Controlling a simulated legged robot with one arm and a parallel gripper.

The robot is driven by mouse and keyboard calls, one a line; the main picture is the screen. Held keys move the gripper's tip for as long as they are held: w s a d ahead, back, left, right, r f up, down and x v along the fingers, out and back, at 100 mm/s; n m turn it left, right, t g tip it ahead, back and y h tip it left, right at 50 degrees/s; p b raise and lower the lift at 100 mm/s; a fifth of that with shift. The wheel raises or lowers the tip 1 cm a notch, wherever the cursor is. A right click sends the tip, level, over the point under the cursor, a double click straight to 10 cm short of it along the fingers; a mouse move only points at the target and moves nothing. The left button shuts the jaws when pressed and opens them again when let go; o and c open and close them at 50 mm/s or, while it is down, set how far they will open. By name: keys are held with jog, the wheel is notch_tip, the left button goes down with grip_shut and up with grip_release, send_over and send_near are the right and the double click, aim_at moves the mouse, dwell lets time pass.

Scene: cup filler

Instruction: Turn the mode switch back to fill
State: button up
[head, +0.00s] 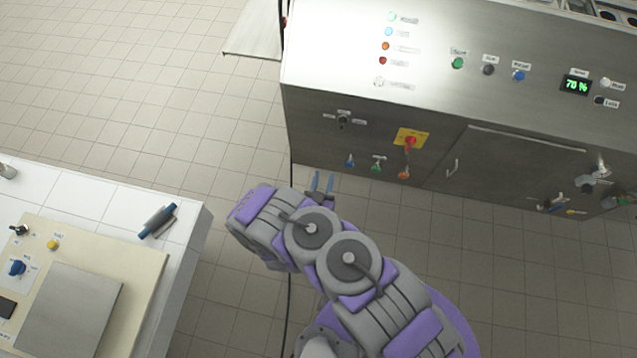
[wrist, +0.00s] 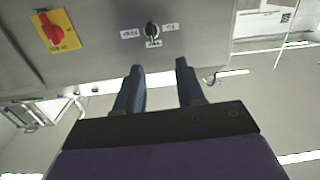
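A small black rotary switch, which I take for the mode switch (head: 343,121), is on the steel machine's front face, with small white labels around it. In the wrist view the switch (wrist: 152,31) has labels at its left, right and lower side; their words are too small to read surely. Its knob looks roughly in line with the lower label. My gripper (head: 323,178) is in front of the machine, below the switch in the picture. In the wrist view its two blue-grey fingers (wrist: 159,68) are apart and empty, and do not touch the switch.
A red knob on a yellow plate (head: 410,141) is right of the switch. Blue, green and orange valve handles (head: 376,166) stick out below. The machine's sloped top has buttons and a display (head: 576,85) reading 70 %. A white bench (head: 190,235) stands at left. Tiled floor between is clear.

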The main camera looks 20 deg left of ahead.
jog(key=p+v, duration=0.4)
jog(key=v, duration=1.3)
jog(key=shift+s, duration=0.15)
